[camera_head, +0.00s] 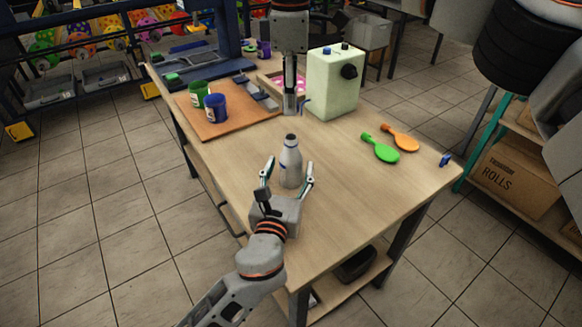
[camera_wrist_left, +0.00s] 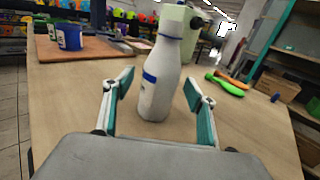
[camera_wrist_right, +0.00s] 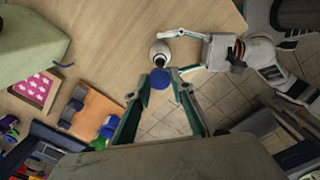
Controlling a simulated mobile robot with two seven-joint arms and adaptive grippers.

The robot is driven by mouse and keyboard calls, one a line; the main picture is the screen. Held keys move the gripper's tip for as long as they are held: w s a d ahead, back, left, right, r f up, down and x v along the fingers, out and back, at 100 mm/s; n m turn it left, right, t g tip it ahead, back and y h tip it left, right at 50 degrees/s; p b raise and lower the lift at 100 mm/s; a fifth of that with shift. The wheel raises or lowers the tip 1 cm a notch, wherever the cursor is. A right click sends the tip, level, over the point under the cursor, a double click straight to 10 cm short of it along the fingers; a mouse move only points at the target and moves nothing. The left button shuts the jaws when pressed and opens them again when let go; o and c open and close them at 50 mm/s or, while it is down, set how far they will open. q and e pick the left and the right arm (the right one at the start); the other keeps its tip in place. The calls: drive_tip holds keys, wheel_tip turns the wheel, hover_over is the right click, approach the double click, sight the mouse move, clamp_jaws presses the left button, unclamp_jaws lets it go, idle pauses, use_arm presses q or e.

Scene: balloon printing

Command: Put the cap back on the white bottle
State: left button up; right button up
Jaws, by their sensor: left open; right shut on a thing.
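The white bottle (camera_head: 290,168) stands upright on the table; its uncovered neck looks dark in the head view. My right gripper (camera_wrist_right: 158,87) points down beyond the bottle, shut on the blue cap (camera_wrist_right: 160,78). The cap is hard to make out in the head view.
A pale green machine (camera_head: 333,87) with a black knob stands right of my right gripper. Green (camera_head: 380,148) and orange (camera_head: 400,137) paddle-shaped things lie to the right. A brown board (camera_head: 243,123) with green (camera_head: 199,92) and blue (camera_head: 215,109) cups lies left.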

use_arm(q)
drive_tip(key=shift+w, duration=0.25)
clamp_jaws()
use_arm(e)
hover_over(291, 137)
drive_tip(key=shift+f, duration=2.5)
drive_tip(key=shift+f, duration=0.15)
drive_tip(key=shift+f, duration=0.75)
drive_tip(key=shift+f, duration=0.55)
